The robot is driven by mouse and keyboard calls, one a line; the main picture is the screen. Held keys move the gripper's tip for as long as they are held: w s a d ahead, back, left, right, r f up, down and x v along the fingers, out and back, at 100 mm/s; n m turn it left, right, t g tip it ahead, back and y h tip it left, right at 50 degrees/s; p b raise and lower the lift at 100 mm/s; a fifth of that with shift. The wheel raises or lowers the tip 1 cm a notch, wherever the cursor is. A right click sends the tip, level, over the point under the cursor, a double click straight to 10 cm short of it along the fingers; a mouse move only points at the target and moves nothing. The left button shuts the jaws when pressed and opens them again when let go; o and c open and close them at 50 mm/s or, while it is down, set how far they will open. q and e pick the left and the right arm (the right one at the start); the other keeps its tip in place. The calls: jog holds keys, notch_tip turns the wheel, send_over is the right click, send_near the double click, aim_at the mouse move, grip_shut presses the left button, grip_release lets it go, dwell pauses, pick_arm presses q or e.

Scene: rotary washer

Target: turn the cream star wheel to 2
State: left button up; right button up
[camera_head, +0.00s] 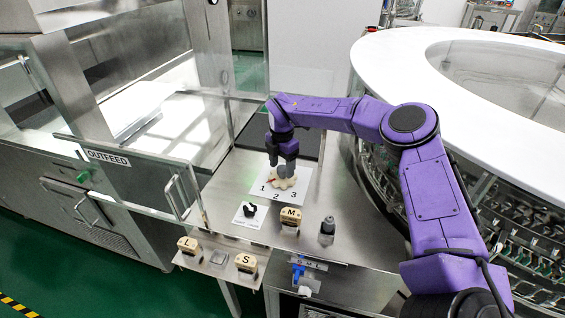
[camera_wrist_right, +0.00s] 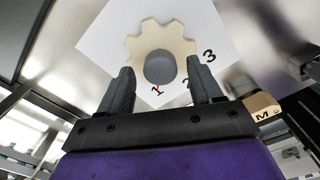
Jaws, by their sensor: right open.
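The cream star wheel (camera_head: 285,183) lies on a white card (camera_head: 299,199) marked 1, 2 and 3 on the steel table. A small red mark on the wheel's edge is near the 1. In the right wrist view the wheel (camera_wrist_right: 146,42) has a round grey hub (camera_wrist_right: 160,68). My right gripper (camera_head: 284,160) is above the wheel, pointing down. Its open fingers (camera_wrist_right: 161,72) are on either side of the hub, with visible gaps; contact cannot be seen. The gripper partly hides the wheel in the head view. My left gripper is not in view.
A black knob (camera_head: 249,210) on a white card, an M block (camera_head: 291,219) and a grey-black knob (camera_head: 327,231) stand in front of the wheel. L (camera_head: 188,246) and S (camera_head: 246,263) blocks sit lower. A glass door labelled OUTFEED (camera_head: 108,158) is left; a round white-topped machine (camera_head: 400,55) is right.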

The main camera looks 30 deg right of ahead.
jog(key=shift+f, duration=0.2)
jog(key=c, duration=1.1)
jog(key=shift+o, duration=0.2)
jog(key=n+b, duration=0.1)
jog(key=n, duration=0.2)
jog(key=shift+b, duration=0.3)
jog(key=n, duration=0.2)
jog(key=shift+n, duration=0.3)
jog(key=shift+s+d+r+n+b, duration=0.1)
jog(key=shift+n+b, duration=0.2)
jog(key=shift+n, duration=1.2)
